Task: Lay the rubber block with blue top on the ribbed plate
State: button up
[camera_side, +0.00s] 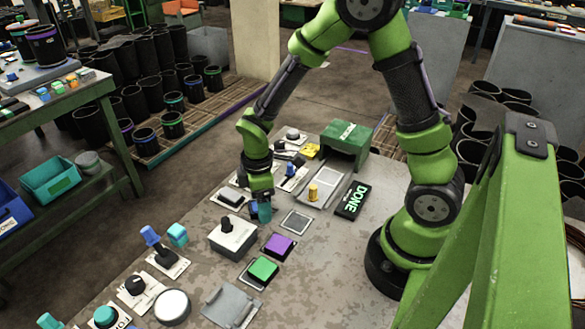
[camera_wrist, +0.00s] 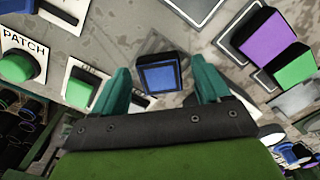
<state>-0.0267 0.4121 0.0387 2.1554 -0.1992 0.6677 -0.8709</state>
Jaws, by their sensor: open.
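The rubber block with blue top (camera_wrist: 158,78) stands between the two teal fingers of my gripper (camera_wrist: 160,90) in the wrist view. There are gaps on both sides of it, and the fingers are apart and not touching it. In the side view my gripper (camera_side: 262,212) points down just above the bench, and it hides most or all of this block. A flat grey square plate with a pale border (camera_side: 297,222) lies bare to its right; it also shows at the top of the wrist view (camera_wrist: 190,8). I cannot make out ribs, so I cannot tell if this is the ribbed plate.
A purple block (camera_side: 278,245) and a green block (camera_side: 262,270) sit on pads in front. A grey box with a black knob (camera_side: 232,234) stands close to my gripper. A joystick (camera_side: 160,250), a DONE sign (camera_side: 353,201) and a green housing (camera_side: 346,143) stand around. The front right bench is clear.

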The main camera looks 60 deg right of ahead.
notch_tip(320, 180, up, 12)
jog(key=f, duration=0.1)
jog(key=s+a+r+m+t+y, duration=0.1)
jog(key=s+r+m+t+y, duration=0.1)
jog(key=s+r+m+t, duration=0.5)
jog(key=shift+s+r+m, duration=1.75)
jog(key=shift+r+m, duration=0.8)
jog(key=shift+m, duration=0.55)
jog(key=shift+a, duration=0.1)
